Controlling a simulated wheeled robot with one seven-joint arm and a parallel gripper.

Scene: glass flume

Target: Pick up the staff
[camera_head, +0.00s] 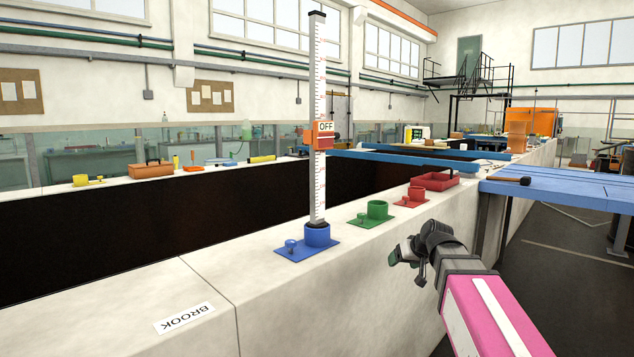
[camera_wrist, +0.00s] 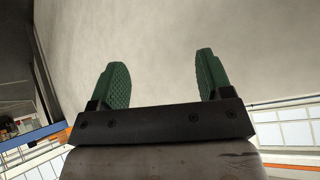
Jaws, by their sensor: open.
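The staff (camera_head: 317,190) is a tall white graduated rod with red marks and a black cap. It stands upright in a blue socket base (camera_head: 308,244) on the near flume wall. An orange slider with an "OFF" tag (camera_head: 325,127) sits partway up it. My gripper (camera_head: 399,256) is right of the staff and lower than its middle, apart from it, beside the wall's outer face. In the wrist view my gripper (camera_wrist: 163,80) shows two green pads spread apart with nothing between them. The staff is not in the wrist view.
Green (camera_head: 373,213) and red (camera_head: 411,197) socket bases stand farther along the wall top, then a red tray (camera_head: 434,181). A "BROOK" label (camera_head: 184,318) lies nearer. The dark flume channel (camera_head: 150,232) is behind the wall. A blue table (camera_head: 560,184) stands at right.

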